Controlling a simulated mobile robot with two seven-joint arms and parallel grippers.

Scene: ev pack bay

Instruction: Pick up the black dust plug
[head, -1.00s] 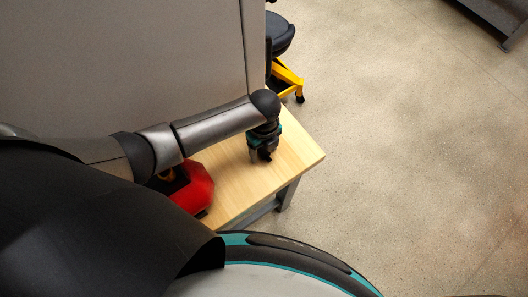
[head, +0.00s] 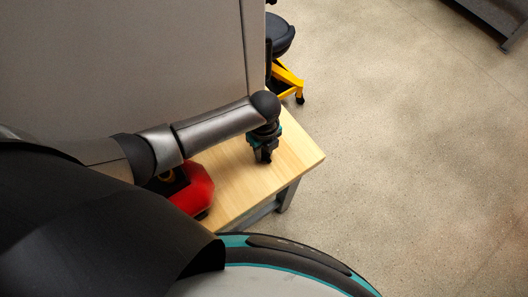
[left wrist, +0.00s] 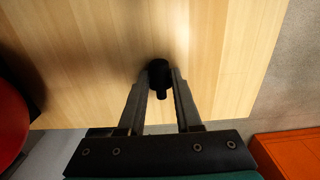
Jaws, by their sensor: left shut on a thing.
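The black dust plug (left wrist: 159,78) is between the fingertips of my left gripper (left wrist: 160,82) in the left wrist view. It is a short dark cylinder with a narrower stub. Both fingers touch its sides. In the head view my left gripper (head: 264,156) points down over the wooden bench top (head: 240,183), near its right end. The plug cannot be made out apart from the dark fingers there. Whether the plug still touches the wood I cannot tell. My right gripper is not in view.
A red and black object (head: 195,188) sits on the bench to the left of the gripper; it also shows in the left wrist view (left wrist: 10,118). A grey panel (head: 130,65) rises behind the bench. A black stool with yellow legs (head: 287,75) stands beyond.

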